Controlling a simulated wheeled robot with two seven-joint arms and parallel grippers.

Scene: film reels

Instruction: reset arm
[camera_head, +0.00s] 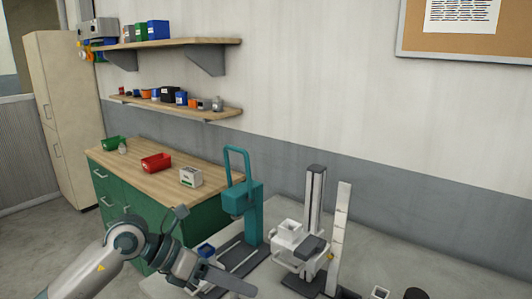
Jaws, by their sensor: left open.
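My left arm comes in from the lower left. My left gripper (226,282) is at the bottom of the view, with its grey fingers pointing right and open. I see nothing between the fingers, though their far ends are close to the bottom edge. My right gripper is not in view.
A grey and white upright device (314,205) and a pale upright strip (340,235) stand on the grey worktop (400,265). Behind is a green cabinet with a wooden top (135,157), holding a red bin (156,162), a green bin (114,143) and a white box (190,177). Shelves hang above.

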